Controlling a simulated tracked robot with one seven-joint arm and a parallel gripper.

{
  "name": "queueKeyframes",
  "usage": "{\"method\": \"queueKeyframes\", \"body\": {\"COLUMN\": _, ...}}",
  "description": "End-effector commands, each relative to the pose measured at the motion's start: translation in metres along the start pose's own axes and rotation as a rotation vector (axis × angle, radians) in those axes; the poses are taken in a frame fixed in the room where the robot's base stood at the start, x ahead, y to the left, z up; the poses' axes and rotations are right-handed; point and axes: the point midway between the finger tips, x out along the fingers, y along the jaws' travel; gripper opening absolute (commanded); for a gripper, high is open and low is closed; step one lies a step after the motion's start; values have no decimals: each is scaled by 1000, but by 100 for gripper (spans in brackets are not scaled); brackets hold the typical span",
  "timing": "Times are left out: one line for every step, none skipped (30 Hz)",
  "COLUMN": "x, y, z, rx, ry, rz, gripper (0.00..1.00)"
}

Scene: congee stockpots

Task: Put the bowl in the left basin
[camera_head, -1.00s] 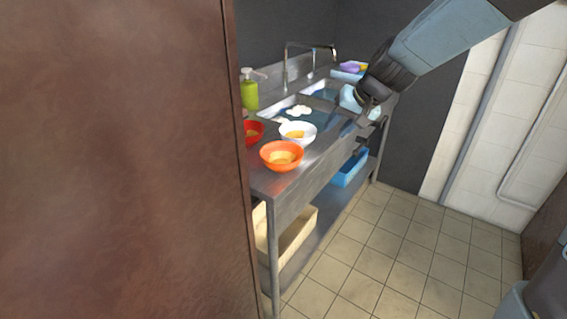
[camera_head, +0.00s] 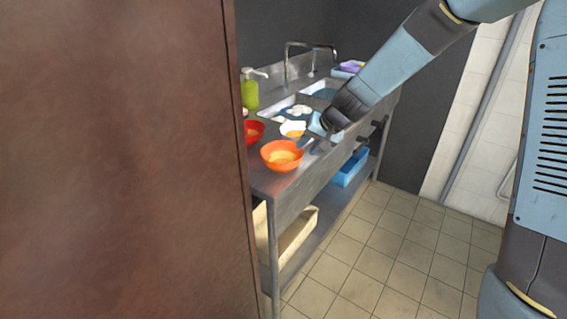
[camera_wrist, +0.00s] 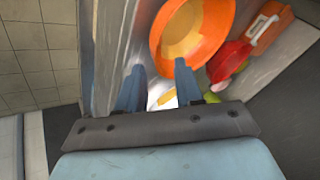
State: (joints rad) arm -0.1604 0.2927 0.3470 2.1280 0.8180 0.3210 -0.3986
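An orange bowl (camera_head: 282,158) with yellowish contents stands at the near end of the steel counter; it also fills the top of the wrist view (camera_wrist: 217,38). A white bowl (camera_head: 292,134) stands behind it, partly hidden by my gripper. A red bowl (camera_head: 251,136) is at the left, partly cut off by the brown panel. The left basin (camera_head: 270,113) lies behind the bowls, with white foam in it. My gripper (camera_head: 310,145) is over the counter's front edge, right of the bowls. In the wrist view its fingers (camera_wrist: 160,78) are apart, with the white bowl partly visible between and below them.
A brown panel (camera_head: 115,160) blocks the left side. A green soap bottle (camera_head: 250,90) stands behind the red bowl. A tap (camera_head: 310,45) rises behind the basins; the right basin (camera_head: 325,92) is farther back. Below are a blue bin (camera_head: 350,168) and a beige crate (camera_head: 292,240).

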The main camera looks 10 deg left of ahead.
Motion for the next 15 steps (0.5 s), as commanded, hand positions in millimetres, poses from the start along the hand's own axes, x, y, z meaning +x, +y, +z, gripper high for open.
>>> {"method": "queueKeyframes", "body": {"x": 2, "y": 0, "z": 0, "rx": 0, "ry": 0, "rz": 0, "gripper": 36}}
{"method": "queueKeyframes", "body": {"x": 3, "y": 0, "z": 0, "rx": 0, "ry": 1, "rz": 0, "gripper": 36}}
{"method": "queueKeyframes", "body": {"x": 4, "y": 0, "z": 0, "rx": 0, "ry": 1, "rz": 0, "gripper": 36}}
{"method": "queueKeyframes", "body": {"x": 6, "y": 0, "z": 0, "rx": 0, "ry": 1, "rz": 0, "gripper": 36}}
{"method": "queueKeyframes", "body": {"x": 8, "y": 0, "z": 0, "rx": 1, "ry": 0, "rz": 0, "gripper": 36}}
{"method": "queueKeyframes", "body": {"x": 11, "y": 1, "z": 1, "rx": 1, "ry": -1, "rz": 0, "gripper": 36}}
{"method": "queueKeyframes", "body": {"x": 14, "y": 1, "z": 2, "rx": 1, "ry": -2, "rz": 0, "gripper": 36}}
{"method": "queueKeyframes", "body": {"x": 18, "y": 2, "z": 2, "rx": 1, "ry": -2, "rz": 0, "gripper": 36}}
{"method": "queueKeyframes", "body": {"x": 23, "y": 2, "z": 3, "rx": 1, "ry": -2, "rz": 0, "gripper": 36}}
{"method": "queueKeyframes", "body": {"x": 28, "y": 3, "z": 4, "rx": 1, "ry": -2, "rz": 0, "gripper": 36}}
{"method": "queueKeyframes", "body": {"x": 32, "y": 3, "z": 4, "rx": 1, "ry": -3, "rz": -1, "gripper": 36}}
{"method": "queueKeyframes", "body": {"x": 36, "y": 4, "z": 5, "rx": 1, "ry": -2, "rz": 0, "gripper": 36}}
{"method": "queueKeyframes", "body": {"x": 40, "y": 3, "z": 4, "rx": 0, "ry": -1, "rz": 0, "gripper": 36}}
{"method": "queueKeyframes", "body": {"x": 43, "y": 3, "z": 4, "rx": 1, "ry": -1, "rz": -1, "gripper": 36}}
{"method": "queueKeyframes", "body": {"x": 47, "y": 3, "z": 4, "rx": 1, "ry": -1, "rz": -1, "gripper": 36}}
